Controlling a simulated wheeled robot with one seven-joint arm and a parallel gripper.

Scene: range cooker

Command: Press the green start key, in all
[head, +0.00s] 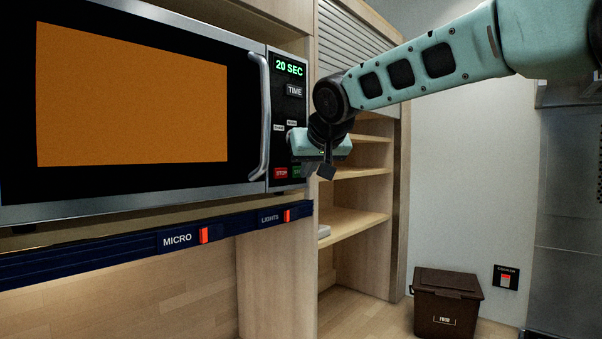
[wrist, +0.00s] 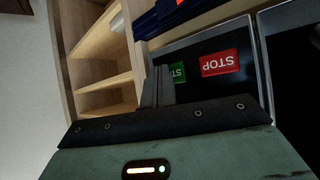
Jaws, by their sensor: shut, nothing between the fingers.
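The green start key (head: 297,171) sits low on the microwave's control panel, right of the red STOP key (head: 281,173). Only its left part shows in the head view, beside my gripper. My gripper (head: 318,170) is shut and empty in front of the panel's lower right edge. In the wrist view the fingertips (wrist: 160,70) overlap the green key's left edge. I cannot tell whether they touch it. The panel display (head: 290,67) reads "20 SEC".
The microwave (head: 244,195) has an orange-lit window and a vertical handle (head: 261,115) left of the panel. Below it runs a dark blue rail (head: 110,249) with MICRO and LIGHTS switches. Open shelves (head: 358,221) stand right of it; a brown food bin (head: 446,300) is on the floor.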

